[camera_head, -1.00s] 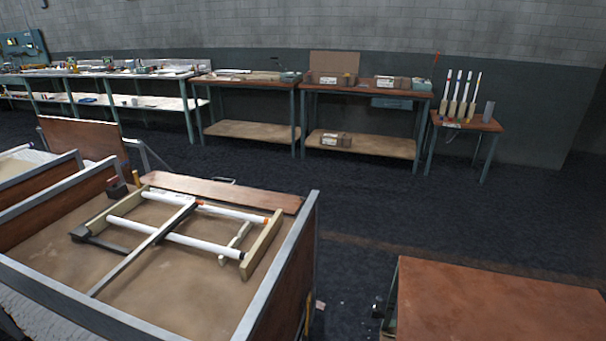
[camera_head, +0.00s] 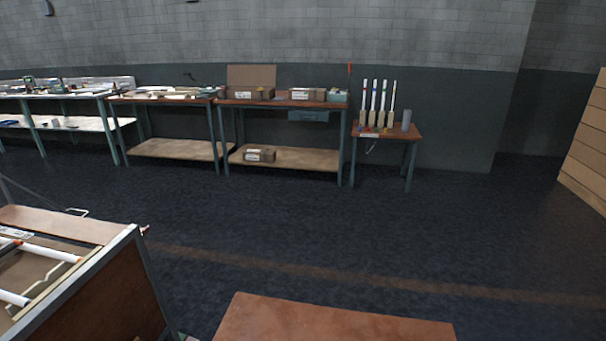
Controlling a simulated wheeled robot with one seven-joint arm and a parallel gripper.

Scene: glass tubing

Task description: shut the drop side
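At the lower left stands a cart-like bin with grey metal edges (camera_head: 92,270) and brown board walls (camera_head: 115,300); its left part is cut off by the picture's edge. A flat brown panel (camera_head: 70,224) lies along its far side, with a small pale handle (camera_head: 76,211) beyond it. This panel looks like the drop side, lying lowered rather than upright. White tubes (camera_head: 50,250) in a pale frame lie inside the bin. My gripper is not in view.
A brown-topped table (camera_head: 330,322) stands close at the bottom centre. Workbenches (camera_head: 285,160) and a small table with several white tubes (camera_head: 388,131) line the back wall. Stacked pale boards (camera_head: 590,140) stand at the far right. The dark floor (camera_head: 330,235) between is open.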

